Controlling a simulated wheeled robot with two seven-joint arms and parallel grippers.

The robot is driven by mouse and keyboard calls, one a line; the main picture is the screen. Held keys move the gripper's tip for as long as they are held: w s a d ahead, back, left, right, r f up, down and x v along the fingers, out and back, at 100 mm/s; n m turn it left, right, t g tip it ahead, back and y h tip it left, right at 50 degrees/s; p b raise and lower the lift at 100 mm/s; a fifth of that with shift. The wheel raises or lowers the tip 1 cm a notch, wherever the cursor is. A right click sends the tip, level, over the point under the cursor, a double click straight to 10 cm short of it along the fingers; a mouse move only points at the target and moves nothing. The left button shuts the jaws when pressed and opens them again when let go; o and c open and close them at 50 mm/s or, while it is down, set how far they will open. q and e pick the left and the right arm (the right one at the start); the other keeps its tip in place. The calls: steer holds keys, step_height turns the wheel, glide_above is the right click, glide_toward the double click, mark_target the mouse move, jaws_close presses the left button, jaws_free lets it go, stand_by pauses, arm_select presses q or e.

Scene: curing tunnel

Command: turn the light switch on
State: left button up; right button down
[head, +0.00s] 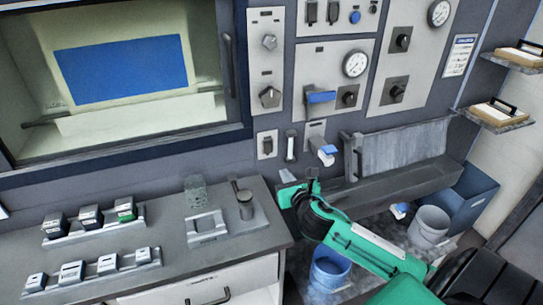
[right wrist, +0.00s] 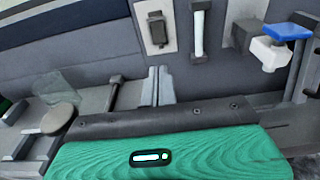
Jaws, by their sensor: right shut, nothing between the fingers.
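A small light plate with a dark switch (head: 267,145) is on the grey wall above the counter's right end. It also shows at the top of the right wrist view (right wrist: 155,28), upright and uncovered. Whether it is on or off is too small to tell. My right gripper (head: 288,176) is at the end of the green arm, below and slightly right of the switch. Its light grey fingers (right wrist: 160,85) are shut and empty, apart from the switch in the picture. My left gripper is not in view.
A white vertical bar (head: 291,145) and a blue-and-white fitting (head: 325,153) are right of the switch. Panels with knobs and gauges (head: 356,64) are above. A blue bucket (head: 329,270) stands below.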

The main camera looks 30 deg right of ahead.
mark_target(269, 152)
steer(key=p+x, duration=0.2)
steer(key=x, duration=1)
steer(key=shift+w, duration=0.1)
steer(key=shift+f, duration=0.1)
steer(key=shift+w+f+b, duration=0.15)
steer(key=shift+f+b, duration=0.15)
steer(key=shift+b, duration=0.35)
steer(key=shift+r, duration=0.3)
